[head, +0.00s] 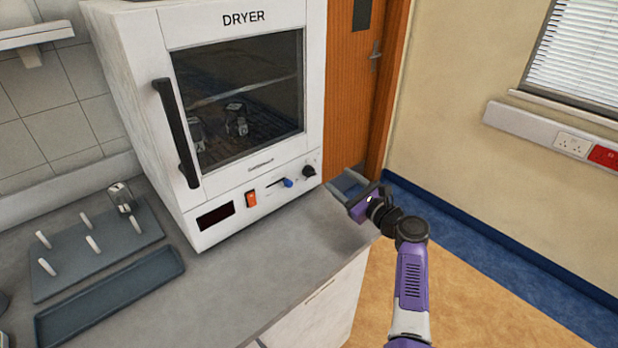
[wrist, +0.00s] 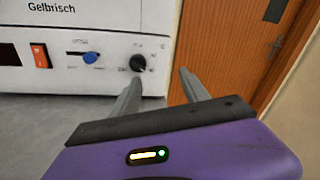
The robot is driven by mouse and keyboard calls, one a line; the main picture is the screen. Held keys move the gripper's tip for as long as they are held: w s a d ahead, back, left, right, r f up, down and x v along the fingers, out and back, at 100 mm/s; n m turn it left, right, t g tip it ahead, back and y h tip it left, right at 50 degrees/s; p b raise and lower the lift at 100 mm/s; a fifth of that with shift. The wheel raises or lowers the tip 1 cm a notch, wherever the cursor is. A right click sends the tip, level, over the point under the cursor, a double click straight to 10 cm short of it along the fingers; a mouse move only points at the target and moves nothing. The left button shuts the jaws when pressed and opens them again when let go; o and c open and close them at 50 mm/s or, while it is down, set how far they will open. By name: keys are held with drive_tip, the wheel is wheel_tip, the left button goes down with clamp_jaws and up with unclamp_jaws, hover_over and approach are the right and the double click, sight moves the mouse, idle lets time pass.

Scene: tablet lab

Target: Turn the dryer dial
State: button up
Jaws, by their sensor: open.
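The white dryer (head: 243,108) stands on the grey counter with its door shut. Its black dial (head: 309,171) is at the lower right of the front panel. My gripper (head: 340,185) is open and empty, in front of the dryer's right lower corner. In the wrist view my gripper (wrist: 158,78) has its two grey fingers apart, with the dial beyond the left fingertip. The fingers appear apart from the dial.
An orange-red switch (head: 251,199) and a blue slider knob (head: 288,183) sit left of the dial. A peg rack (head: 115,255) and an empty tray (head: 110,298) lie on the counter (head: 230,290) at left. A wooden door (head: 350,90) stands behind.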

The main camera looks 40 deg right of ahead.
sight(310, 172)
drive_tip(key=a+m+y, duration=0.1)
drive_tip(key=a+y, duration=0.1)
drive_tip(key=a, duration=0.1)
drive_tip(key=shift+f+m, duration=0.35)
drive_tip(key=shift+m, duration=0.35)
drive_tip(key=shift+w+a, duration=0.15)
drive_tip(key=shift+w, duration=1.8)
drive_tip(key=shift+w+a, duration=0.1)
drive_tip(key=shift+w, duration=1.8)
clamp_jaws()
